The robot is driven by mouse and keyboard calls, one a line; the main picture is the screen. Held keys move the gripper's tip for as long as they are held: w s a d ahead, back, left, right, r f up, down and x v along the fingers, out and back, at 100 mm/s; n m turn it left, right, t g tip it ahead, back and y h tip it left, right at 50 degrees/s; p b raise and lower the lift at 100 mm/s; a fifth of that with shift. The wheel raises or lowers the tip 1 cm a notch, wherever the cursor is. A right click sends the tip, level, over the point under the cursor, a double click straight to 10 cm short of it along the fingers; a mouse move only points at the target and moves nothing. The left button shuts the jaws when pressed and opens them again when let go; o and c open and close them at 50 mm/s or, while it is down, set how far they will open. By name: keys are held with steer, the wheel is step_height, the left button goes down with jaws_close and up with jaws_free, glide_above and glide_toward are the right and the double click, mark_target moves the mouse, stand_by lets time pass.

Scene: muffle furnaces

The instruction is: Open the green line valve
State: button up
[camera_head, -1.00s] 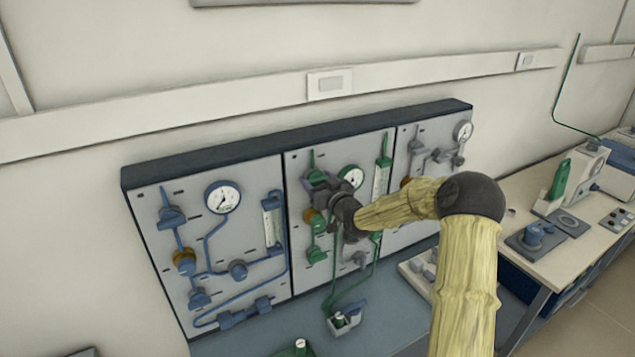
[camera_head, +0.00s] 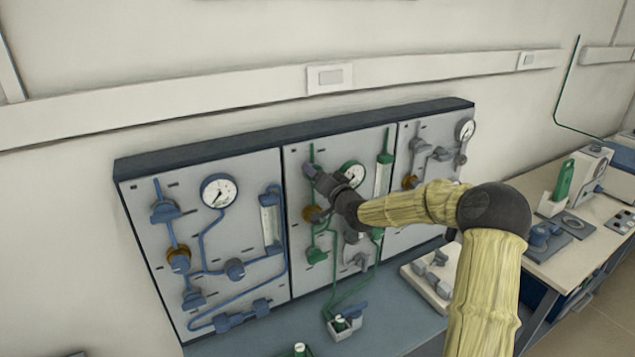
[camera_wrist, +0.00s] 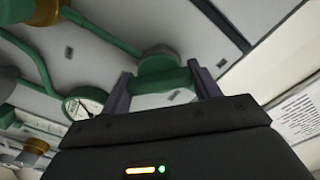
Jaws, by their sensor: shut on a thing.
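The green line runs on the middle panel (camera_head: 296,240), with green pipes, a round gauge (camera_head: 352,173) and a brass fitting. My gripper (camera_head: 312,172) is at the upper left of this panel, at the top of the green line. In the wrist view my gripper (camera_wrist: 162,84) has its two purple-grey fingers on either side of a green valve handle (camera_wrist: 160,72) and is shut on it. A green pipe (camera_wrist: 103,33) leads to the handle. In the head view my gripper and wrist hide most of the handle.
A blue-line panel (camera_head: 235,240) stands left and a grey-line panel (camera_head: 437,155) right. A green flow tube (camera_head: 383,175) is right of the gauge. Small fittings sit on the bench (camera_head: 385,312) below. A side bench (camera_head: 580,225) with equipment is at right.

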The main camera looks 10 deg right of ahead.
steer(key=m+b, duration=0.1)
steer(key=m, duration=0.2)
steer(key=m+b, duration=0.1)
steer(key=m, duration=0.1)
steer(key=shift+f+m, duration=0.2)
steer(key=shift+m, duration=0.2)
steer(key=m+b, duration=0.1)
steer(key=m, duration=0.1)
steer(key=shift+m+b, duration=0.4)
steer(key=shift+m, duration=0.5)
steer(key=o, duration=1)
steer(key=shift+r, duration=0.1)
